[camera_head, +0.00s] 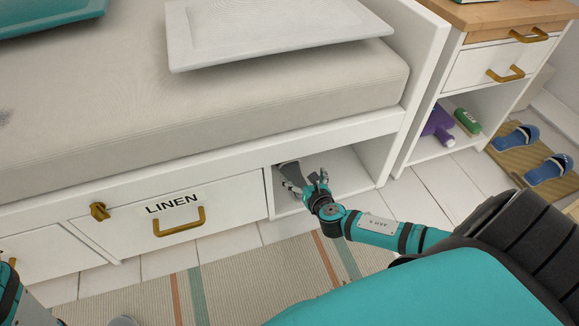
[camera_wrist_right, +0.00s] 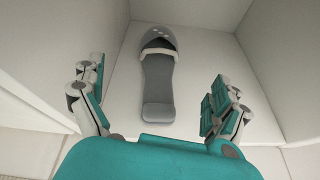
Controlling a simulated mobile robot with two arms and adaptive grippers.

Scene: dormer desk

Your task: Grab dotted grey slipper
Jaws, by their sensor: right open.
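The grey slipper (camera_wrist_right: 158,80) lies on the floor of a white open cubby in the right wrist view. Its toe strap, with light dots, is at the far end and its heel points toward my gripper. In the head view, part of the slipper (camera_head: 291,174) shows in the cubby beside the drawer. My right gripper (camera_wrist_right: 155,100) is open and empty, its fingers on either side of the slipper and apart from it. In the head view the right gripper (camera_head: 306,184) reaches into the cubby mouth. Of my left arm, only parts show at the left edge; its gripper fingers are not visible.
The LINEN drawer (camera_head: 172,212) is closed, left of the cubby. Blue slippers (camera_head: 550,168) lie on a mat at right. The cubby walls stand close on both sides of my right gripper.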

